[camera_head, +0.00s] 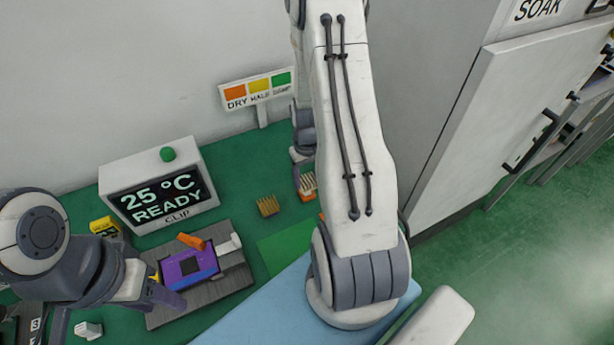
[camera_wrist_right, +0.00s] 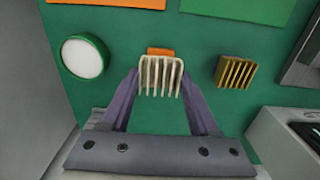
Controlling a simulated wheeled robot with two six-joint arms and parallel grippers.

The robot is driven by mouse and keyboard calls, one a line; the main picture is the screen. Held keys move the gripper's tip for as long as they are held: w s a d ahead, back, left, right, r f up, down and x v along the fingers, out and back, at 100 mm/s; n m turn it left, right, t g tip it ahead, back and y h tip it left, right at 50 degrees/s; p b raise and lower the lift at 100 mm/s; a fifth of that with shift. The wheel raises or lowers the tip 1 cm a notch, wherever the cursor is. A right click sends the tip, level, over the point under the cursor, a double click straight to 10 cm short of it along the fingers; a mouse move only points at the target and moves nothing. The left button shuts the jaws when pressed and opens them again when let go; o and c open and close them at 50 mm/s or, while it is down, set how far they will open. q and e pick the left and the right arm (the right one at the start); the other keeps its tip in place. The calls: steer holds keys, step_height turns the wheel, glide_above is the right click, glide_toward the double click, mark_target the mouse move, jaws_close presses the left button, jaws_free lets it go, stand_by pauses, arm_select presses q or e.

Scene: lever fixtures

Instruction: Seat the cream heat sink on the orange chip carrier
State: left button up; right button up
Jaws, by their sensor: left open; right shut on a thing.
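The cream heat sink (camera_wrist_right: 160,78) is held between the purple fingers of my right gripper (camera_wrist_right: 160,90), fins facing the wrist camera. In the head view the heat sink (camera_head: 308,182) shows beside my right arm, with part of that gripper hidden. A purple carrier (camera_head: 188,268) with a dark square in its middle lies on a grey board; an orange lever (camera_head: 191,240) stands tilted at its far edge. I see no wholly orange carrier. My left gripper (camera_head: 164,288) is open at the carrier's left end; whether it touches cannot be told.
A gold heat sink (camera_head: 268,206) stands on the green table; it also shows in the wrist view (camera_wrist_right: 236,72). A display box (camera_head: 158,185) reading "25 °C READY" stands behind the board (camera_head: 232,284). A small white block (camera_head: 88,330) lies at front left. A tall cabinet (camera_head: 480,130) is at right.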

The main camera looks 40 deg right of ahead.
steer(key=shift+f, duration=0.45)
steer(key=shift+f+b, duration=0.35)
steer(key=shift+b, duration=0.15)
steer(key=shift+f, duration=0.4)
steer(key=shift+f+b, duration=0.35)
steer(key=shift+b, duration=0.1)
steer(key=o, duration=1.4)
steer(key=shift+o, duration=0.5)
steer(key=shift+r, duration=0.1)
